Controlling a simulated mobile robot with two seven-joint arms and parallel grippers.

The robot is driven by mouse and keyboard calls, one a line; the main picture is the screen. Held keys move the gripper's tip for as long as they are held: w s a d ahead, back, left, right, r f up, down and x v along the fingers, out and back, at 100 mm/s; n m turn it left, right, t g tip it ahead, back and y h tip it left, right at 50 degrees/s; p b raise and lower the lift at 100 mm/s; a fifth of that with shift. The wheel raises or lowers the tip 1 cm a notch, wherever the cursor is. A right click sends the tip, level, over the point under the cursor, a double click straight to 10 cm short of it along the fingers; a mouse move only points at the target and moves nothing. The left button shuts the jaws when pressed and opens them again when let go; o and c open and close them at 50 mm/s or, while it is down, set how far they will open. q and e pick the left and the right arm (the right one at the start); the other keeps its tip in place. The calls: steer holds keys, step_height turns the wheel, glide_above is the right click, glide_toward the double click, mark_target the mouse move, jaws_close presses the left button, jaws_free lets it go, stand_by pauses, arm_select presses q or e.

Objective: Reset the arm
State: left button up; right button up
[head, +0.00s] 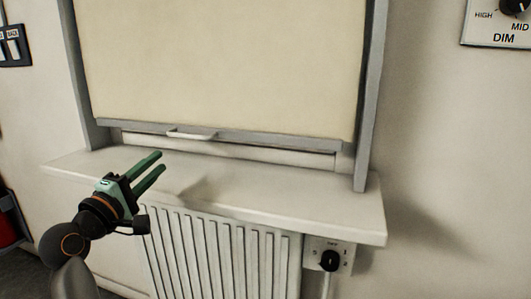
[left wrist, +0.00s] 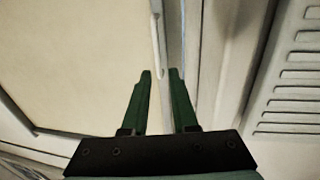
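My left gripper (head: 153,169) is in front of the white window sill, its two green fingers pointing up and to the right. The fingers are apart with nothing between them; the left wrist view (left wrist: 161,75) also shows a gap between the tips. Beyond the fingertips in that view are the blind's lower edge and handle (left wrist: 157,47). In the head view the pale handle (head: 192,134) sits on the bottom bar of the lowered cream blind (head: 225,65), apart from the gripper. My right gripper is in neither view.
A white sill (head: 310,205) juts out below the blind, over a ribbed radiator (head: 215,250). A black knob (head: 330,260) is at the radiator's right. A dimmer panel (head: 490,38) is at the upper right, a switch panel (head: 14,47) at the left. A red object (head: 8,228) stands low at the left.

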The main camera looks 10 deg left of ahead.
arm_select(q)
steer(key=s+d+f+m+t+h+p, duration=0.1)
steer(key=s+d+f+m+h, duration=0.1)
steer(key=s+d+m+h, duration=0.8)
steer(key=s+d+f+m+t+h, duration=0.1)
steer(key=s+d+f+m+h, duration=0.15)
steer(key=s+d+m, duration=1.35)
steer(key=w+a+f+n+g+y+p, duration=0.5)
steer(key=w+f+y+p, duration=0.4)
steer(key=p, duration=0.7)
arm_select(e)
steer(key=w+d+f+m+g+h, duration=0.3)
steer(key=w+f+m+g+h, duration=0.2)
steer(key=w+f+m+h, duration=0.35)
arm_select(q)
steer(key=s+a+f+n+g+y+p, duration=0.2)
steer(key=s+f+g+p, duration=0.5)
steer(key=f+p, duration=0.3)
steer(key=shift+s+a+f+g+y, duration=0.25)
steer(key=shift+s+g+y, duration=0.15)
steer(key=shift+s, duration=0.15)
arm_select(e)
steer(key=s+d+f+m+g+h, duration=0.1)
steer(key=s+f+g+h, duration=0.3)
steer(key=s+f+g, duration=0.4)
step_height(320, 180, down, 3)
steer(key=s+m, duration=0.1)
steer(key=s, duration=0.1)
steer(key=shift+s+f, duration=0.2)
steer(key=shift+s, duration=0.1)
